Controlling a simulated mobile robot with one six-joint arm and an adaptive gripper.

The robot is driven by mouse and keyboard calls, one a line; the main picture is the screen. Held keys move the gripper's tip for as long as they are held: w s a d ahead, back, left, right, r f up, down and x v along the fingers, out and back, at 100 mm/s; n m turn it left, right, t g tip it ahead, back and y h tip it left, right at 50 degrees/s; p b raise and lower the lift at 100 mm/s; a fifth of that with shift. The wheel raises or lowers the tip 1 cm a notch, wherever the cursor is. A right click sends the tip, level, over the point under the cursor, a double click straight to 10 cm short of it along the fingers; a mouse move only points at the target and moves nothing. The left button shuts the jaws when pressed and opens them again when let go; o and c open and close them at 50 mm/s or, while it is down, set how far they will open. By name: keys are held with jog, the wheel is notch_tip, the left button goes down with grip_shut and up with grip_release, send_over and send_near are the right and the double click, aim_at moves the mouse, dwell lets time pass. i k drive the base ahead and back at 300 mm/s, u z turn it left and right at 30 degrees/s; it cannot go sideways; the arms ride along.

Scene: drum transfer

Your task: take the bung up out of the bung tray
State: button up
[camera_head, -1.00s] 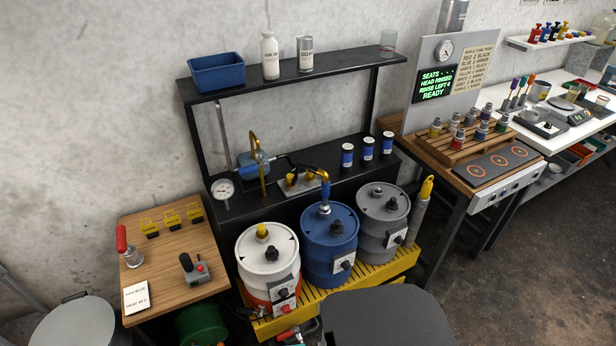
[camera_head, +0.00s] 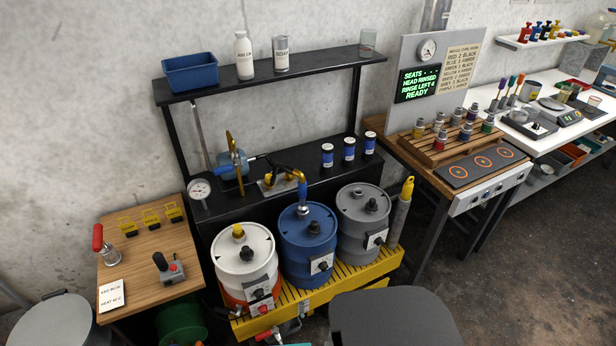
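A small light tray (camera_head: 263,187) lies on the black bench behind the drums, with small yellow-brown pieces (camera_head: 269,179) in it. It looks like the bung tray, but the pieces are too small to tell which is the bung. A curved brass pipe and a black handle partly cover it. The white drum (camera_head: 230,262) has a yellow fitting (camera_head: 238,231) and a black cap on top. The blue drum (camera_head: 296,258) carries a blue and brass spout (camera_head: 302,190). The grey drum (camera_head: 352,235) has dark caps.
The drums stand on a yellow slatted pallet (camera_head: 318,290). Dark blue canisters (camera_head: 349,149) stand on the bench right of the tray, under a shelf (camera_head: 300,70) holding bottles and a blue bin. A wooden side table (camera_head: 140,255) stands left. Open floor lies at right.

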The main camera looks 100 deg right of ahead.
aim_at(289, 178)
jog(key=k, duration=1.95)
jog(key=z, duration=1.65)
jog(key=i, duration=0.2)
jog(key=z, duration=0.75)
